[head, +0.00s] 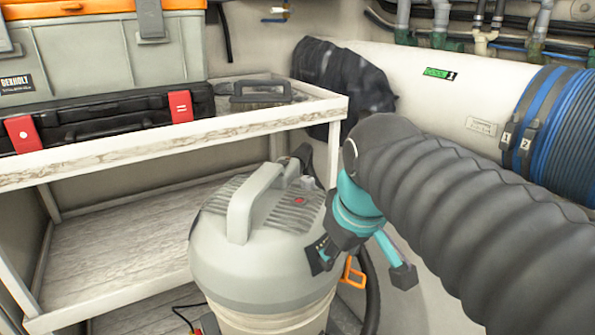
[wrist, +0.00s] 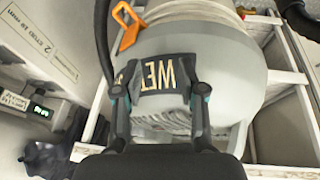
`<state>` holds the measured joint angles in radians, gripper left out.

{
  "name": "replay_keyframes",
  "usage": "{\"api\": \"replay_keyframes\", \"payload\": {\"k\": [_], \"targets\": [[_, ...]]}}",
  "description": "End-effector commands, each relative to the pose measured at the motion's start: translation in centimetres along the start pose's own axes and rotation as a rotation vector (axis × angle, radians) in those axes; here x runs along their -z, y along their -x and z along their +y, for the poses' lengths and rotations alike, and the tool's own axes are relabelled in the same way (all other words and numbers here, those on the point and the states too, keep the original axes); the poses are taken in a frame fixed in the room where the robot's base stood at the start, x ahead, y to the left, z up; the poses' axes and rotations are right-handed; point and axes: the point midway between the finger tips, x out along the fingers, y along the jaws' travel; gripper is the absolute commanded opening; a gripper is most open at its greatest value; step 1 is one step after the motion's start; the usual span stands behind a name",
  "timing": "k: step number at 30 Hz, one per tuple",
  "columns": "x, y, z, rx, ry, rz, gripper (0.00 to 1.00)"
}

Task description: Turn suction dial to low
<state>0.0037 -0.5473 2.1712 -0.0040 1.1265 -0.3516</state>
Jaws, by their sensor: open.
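The vacuum (head: 265,270) is a grey drum with a carry handle (head: 248,200) and a small red button (head: 299,201) on its ribbed lid. It also shows in the wrist view (wrist: 225,75). A dark panel (wrist: 157,72) with the letters WET is on its side. My gripper (head: 362,264) is at the right side of the vacuum, open. In the wrist view its fingers (wrist: 160,92) stand either side of the panel, near its surface; I cannot tell whether they touch. I cannot make out the suction dial or its setting.
A white shelf unit (head: 180,135) with toolboxes (head: 110,45) stands behind and left of the vacuum. A dark hose (head: 372,290) and an orange clip (head: 352,272) are close to my gripper. A white tank (head: 440,85) and coiled blue hose (head: 570,130) are at the back right.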

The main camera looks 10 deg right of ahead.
Motion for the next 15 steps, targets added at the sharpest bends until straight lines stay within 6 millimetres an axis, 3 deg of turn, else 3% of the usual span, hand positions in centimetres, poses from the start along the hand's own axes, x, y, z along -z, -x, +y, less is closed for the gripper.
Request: {"api": "replay_keyframes", "payload": {"k": [1,6,15], "targets": [[2.1,1.1,0.5,0.012,0.084,-0.02,0.41],[8.2,4.5,2.2,0.064,0.399,-0.091,0.41],[17.0,8.3,5.4,0.201,0.929,-0.18,0.41]]}}
